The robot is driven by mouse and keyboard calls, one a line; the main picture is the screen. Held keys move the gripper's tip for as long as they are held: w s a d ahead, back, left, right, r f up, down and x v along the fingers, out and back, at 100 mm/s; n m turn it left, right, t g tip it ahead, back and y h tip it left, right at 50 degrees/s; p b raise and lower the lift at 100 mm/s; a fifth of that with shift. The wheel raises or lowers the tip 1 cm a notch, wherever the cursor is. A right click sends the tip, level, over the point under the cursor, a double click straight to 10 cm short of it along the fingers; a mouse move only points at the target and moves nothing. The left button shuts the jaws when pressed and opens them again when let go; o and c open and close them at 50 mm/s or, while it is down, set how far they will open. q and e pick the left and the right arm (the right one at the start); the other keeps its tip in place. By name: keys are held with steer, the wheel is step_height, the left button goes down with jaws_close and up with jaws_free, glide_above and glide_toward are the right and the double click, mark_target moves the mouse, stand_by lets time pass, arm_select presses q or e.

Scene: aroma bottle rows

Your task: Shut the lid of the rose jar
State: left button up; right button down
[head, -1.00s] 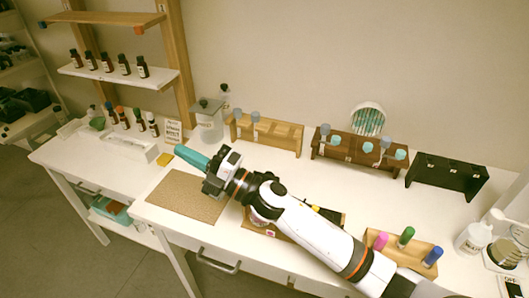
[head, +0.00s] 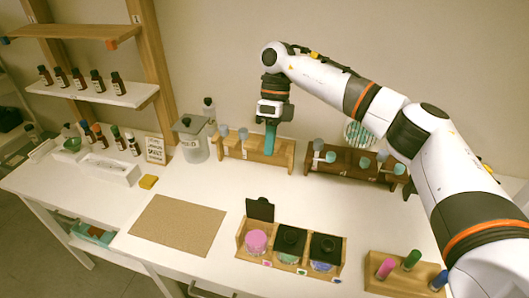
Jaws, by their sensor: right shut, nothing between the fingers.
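The rose jar (head: 256,241), with pink contents, sits in the left place of a wooden tray (head: 295,268) near the table's front edge. Its dark lid (head: 260,209) stands up open at the jar's back. Two other jars in the tray, with green (head: 288,257) and blue (head: 321,266) contents, have black lids lying over them. My right gripper (head: 270,149) has teal fingers pointing down, shut and empty. It is well behind the rose jar in the picture, in front of the light wooden rack. My left gripper is not in view.
The light wooden rack (head: 230,149) and a dark wooden rack (head: 325,177) stand at the back. A stand with coloured vials (head: 396,277) is right of the tray. A brown mat (head: 178,226) lies left. The table between tray and racks is clear.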

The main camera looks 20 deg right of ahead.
mark_target(260, 200)
steer(key=s+a+f+p, duration=0.1)
steer(key=f, duration=0.1)
steer(key=s+a+f+p, duration=0.1)
steer(key=s+f+p, duration=0.1)
steer(key=f, duration=0.1)
steer(key=s+a+f+p, duration=0.1)
steer(key=s+f+p, duration=0.1)
steer(key=shift+a+f, duration=0.15)
steer(key=shift+f, duration=0.05)
steer(key=shift+s+a+f+p, duration=0.15)
steer(key=shift+s+a+p, duration=0.15)
steer(key=shift+s, duration=0.15)
steer(key=shift+w, duration=0.1)
steer(key=shift+f+b, duration=0.1)
steer(key=shift+b, duration=0.2)
steer(key=shift+s+a+t, duration=0.25)
steer(key=shift+s+t, duration=0.05)
steer(key=shift+s, duration=0.05)
